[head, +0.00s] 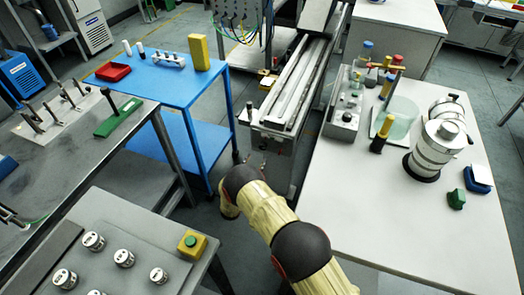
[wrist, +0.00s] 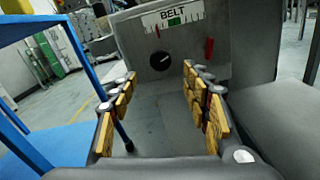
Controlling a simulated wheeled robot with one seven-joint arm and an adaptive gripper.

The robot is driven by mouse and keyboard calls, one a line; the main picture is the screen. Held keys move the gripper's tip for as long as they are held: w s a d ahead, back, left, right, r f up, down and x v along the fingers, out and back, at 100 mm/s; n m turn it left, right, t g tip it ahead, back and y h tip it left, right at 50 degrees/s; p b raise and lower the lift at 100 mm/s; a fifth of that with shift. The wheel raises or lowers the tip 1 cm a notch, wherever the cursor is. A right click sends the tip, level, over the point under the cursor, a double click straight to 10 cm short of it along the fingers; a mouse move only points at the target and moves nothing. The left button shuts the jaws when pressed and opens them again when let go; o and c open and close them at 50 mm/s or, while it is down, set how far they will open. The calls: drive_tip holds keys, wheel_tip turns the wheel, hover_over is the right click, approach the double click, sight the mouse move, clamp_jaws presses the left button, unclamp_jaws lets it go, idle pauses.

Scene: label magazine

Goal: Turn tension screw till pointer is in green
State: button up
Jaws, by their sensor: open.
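The tension screw is a round black knob (wrist: 160,59) with a white mark, on the grey end plate of the belt conveyor (wrist: 130,35) in the wrist view. Above it is a white scale (wrist: 153,20) labelled BELT, with a green zone (wrist: 175,21) near its middle.
A blue table (head: 170,85) stands close on the left, carrying a red tray (head: 113,72) and a yellow block (head: 199,52). A white table (head: 430,215) with bottles and a metal canister stands on the right. Grey floor lies between them before the conveyor.

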sight(262, 148)
drive_tip(key=b+x, duration=0.2)
drive_tip(key=x, duration=0.5)
drive_tip(key=shift+w+d, duration=0.1)
drive_tip(key=shift+w, duration=0.1)
drive_tip(key=c, duration=1.2)
drive_tip(key=shift+o, duration=0.2)
